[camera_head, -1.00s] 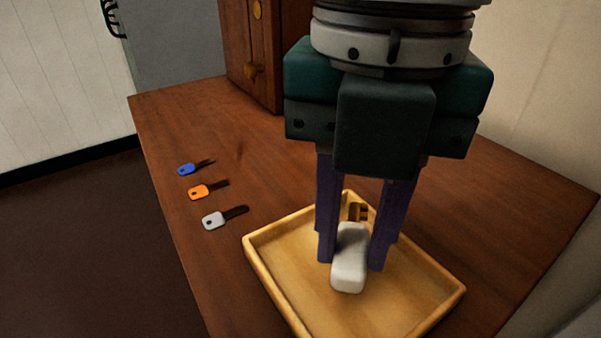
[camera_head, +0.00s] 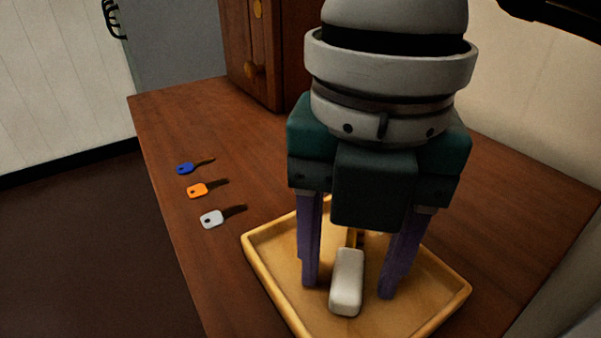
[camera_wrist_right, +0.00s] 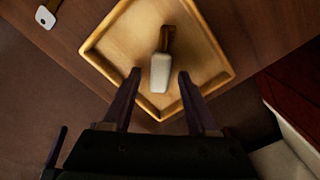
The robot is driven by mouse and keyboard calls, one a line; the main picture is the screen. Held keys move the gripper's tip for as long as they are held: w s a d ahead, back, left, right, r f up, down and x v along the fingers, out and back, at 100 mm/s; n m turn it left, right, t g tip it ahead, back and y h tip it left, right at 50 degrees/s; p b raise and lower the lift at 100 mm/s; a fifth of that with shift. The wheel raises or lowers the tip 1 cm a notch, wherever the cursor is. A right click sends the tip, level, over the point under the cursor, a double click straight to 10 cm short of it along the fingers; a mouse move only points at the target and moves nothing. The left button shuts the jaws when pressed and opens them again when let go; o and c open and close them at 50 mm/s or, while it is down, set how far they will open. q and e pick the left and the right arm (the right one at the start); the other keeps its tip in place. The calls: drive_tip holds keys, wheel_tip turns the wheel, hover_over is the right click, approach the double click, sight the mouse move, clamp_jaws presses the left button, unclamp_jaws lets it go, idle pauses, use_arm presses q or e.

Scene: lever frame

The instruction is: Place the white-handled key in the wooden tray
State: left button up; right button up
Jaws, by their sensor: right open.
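The white-handled key (camera_head: 347,283) has a thick white block handle and a brass-coloured shaft. It lies in the wooden tray (camera_head: 277,258), near its middle. My right gripper (camera_head: 345,288) is over the tray, open, with one purple finger on each side of the handle and a gap on both sides. In the right wrist view the key (camera_wrist_right: 160,72) lies between and beyond the fingertips, inside the tray (camera_wrist_right: 105,56). My gripper body hides part of the shaft in the head view. My left gripper is not in view.
A small blue-headed key (camera_head: 185,168), an orange-headed key (camera_head: 197,190) and a white-headed key (camera_head: 211,219) lie in a row on the brown table (camera_head: 165,125), left of the tray. A wooden cabinet (camera_head: 268,50) stands at the back.

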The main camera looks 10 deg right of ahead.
sight(348, 274)
drive_tip(key=shift+r, duration=0.3)
wheel_tip(348, 274, up, 12)
drive_tip(key=p, duration=0.2)
drive_tip(key=shift+p, duration=0.4)
drive_tip(key=shift+f, duration=0.1)
